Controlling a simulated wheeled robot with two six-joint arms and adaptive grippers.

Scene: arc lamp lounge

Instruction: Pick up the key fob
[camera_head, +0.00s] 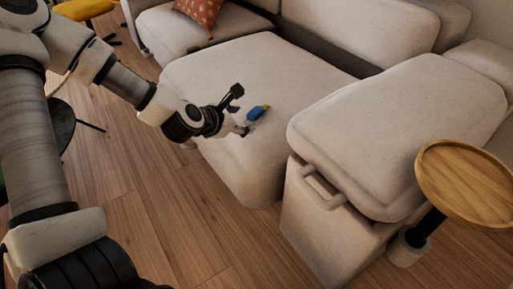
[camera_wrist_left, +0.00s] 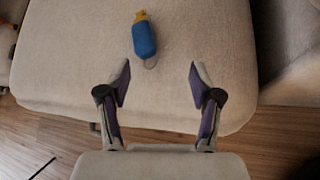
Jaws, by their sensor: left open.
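The key fob (camera_head: 257,113) is a small blue piece with a yellow end, lying on the beige ottoman (camera_head: 195,67). In the left wrist view the key fob (camera_wrist_left: 145,38) lies ahead of the fingertips, left of the middle of the gap, with a thin metal ring at its near end. My left gripper (camera_head: 241,111) is open and empty, close beside the fob in the head view. In the left wrist view the left gripper (camera_wrist_left: 160,82) has its two fingers spread apart, with the fob beyond them. My right gripper is not in view.
A second beige seat block (camera_head: 400,120) with a handle stands right of the ottoman. A round wooden side table (camera_head: 470,180) is at the right. A sofa with an orange cushion (camera_head: 200,12) lies behind. Bare wood floor is in front.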

